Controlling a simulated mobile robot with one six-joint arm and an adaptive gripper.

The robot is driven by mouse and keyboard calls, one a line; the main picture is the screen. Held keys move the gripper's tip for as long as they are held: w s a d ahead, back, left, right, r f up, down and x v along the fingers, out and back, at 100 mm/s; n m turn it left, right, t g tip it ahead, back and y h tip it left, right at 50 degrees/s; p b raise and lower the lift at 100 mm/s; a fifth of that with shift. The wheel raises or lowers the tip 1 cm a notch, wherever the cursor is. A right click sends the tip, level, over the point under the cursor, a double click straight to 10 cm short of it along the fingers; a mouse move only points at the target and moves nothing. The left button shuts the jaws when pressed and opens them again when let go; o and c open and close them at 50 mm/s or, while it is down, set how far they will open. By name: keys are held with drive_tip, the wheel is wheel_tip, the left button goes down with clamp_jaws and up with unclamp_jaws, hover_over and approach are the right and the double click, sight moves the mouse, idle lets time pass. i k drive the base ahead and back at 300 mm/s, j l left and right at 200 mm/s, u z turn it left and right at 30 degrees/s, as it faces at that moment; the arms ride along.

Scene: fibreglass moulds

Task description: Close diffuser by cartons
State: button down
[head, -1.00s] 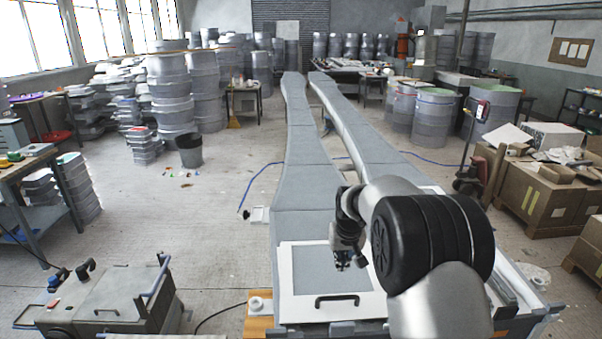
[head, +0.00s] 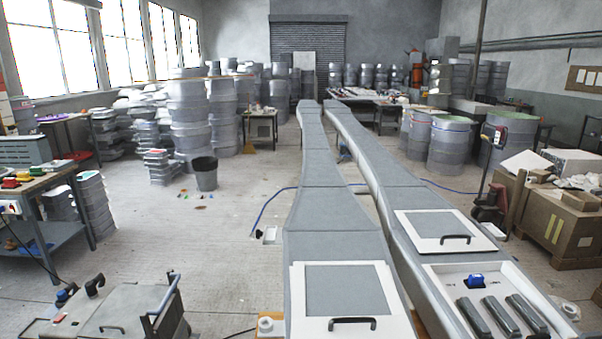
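My gripper is not in view. Near the cartons, the right-hand long grey mould ends in a white-framed grey panel (head: 420,222) with a black handle. Just in front of it is a white recessed box (head: 435,283) with a blue knob-like part (head: 476,281) on a dark base and three dark grey slat-like bars (head: 501,316) side by side. Small dark marks beside the blue part are too small to read. I cannot tell for sure which part is the diffuser, or whether it is open. The box's near end is cut off by the frame.
The left mould has a similar white-framed panel (head: 345,290) with a handle. Brown cartons (head: 560,222) stand at the right, near a red pallet truck (head: 489,212). A grey wheeled cart (head: 110,312) is at the lower left.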

sight(436, 231)
drive_tip(key=i+l, duration=0.15)
drive_tip(key=l, duration=0.2)
drive_tip(key=i+l, duration=0.2)
drive_tip(key=l, duration=0.15)
drive_tip(key=i+l, duration=0.15)
drive_tip(key=l, duration=0.2)
drive_tip(key=i+l, duration=0.2)
drive_tip(key=l, duration=0.15)
drive_tip(key=i+l, duration=0.15)
drive_tip(key=l, duration=0.25)
drive_tip(key=i+l, duration=0.2)
drive_tip(key=l, duration=0.15)
drive_tip(key=i+l, duration=0.15)
drive_tip(key=l, duration=0.2)
